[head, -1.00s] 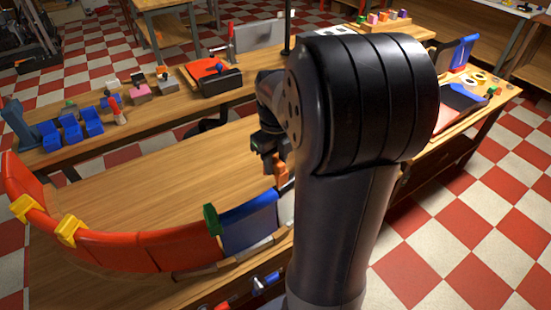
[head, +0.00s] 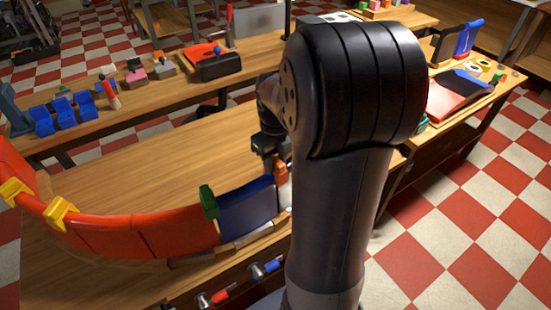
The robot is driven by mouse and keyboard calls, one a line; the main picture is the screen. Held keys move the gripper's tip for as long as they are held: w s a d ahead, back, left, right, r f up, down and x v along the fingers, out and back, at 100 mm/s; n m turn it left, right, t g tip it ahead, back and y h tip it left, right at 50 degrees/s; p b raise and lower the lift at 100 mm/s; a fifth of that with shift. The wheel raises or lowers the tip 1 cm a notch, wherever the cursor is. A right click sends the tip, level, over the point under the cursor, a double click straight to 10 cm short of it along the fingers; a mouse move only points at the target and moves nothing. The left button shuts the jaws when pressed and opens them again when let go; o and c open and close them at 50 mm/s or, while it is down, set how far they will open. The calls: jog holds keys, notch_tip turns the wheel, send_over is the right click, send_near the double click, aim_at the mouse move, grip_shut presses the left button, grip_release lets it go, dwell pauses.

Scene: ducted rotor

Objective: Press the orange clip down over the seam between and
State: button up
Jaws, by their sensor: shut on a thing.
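My gripper (head: 271,153) is shut on the orange clip (head: 281,167), partly hidden by my arm. The clip is upright at the right end of the blue panel (head: 248,205), near where it meets a pale panel (head: 285,195). Whether the clip touches the panels' top edge I cannot tell. The pale panel is mostly hidden behind my arm. A green clip (head: 209,202) sits over the seam between the blue panel and a red panel (head: 180,237). Yellow clips (head: 60,213) sit on the red panels further left.
The curved wall of panels stands on a wooden table (head: 150,180) with a clear top behind it. Clamps with red and blue handles (head: 265,268) are at the front edge. A back bench (head: 150,92) holds blue blocks and tools.

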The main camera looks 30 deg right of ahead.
jog(key=shift+f, duration=0.25)
dwell(0.5)
jog(key=o, duration=1)
jog(key=shift+r, duration=0.1)
notch_tip(320, 180, up, 11)
jog(key=shift+f, duration=0.15)
notch_tip(320, 180, down, 11)
jog(key=shift+r, duration=0.25)
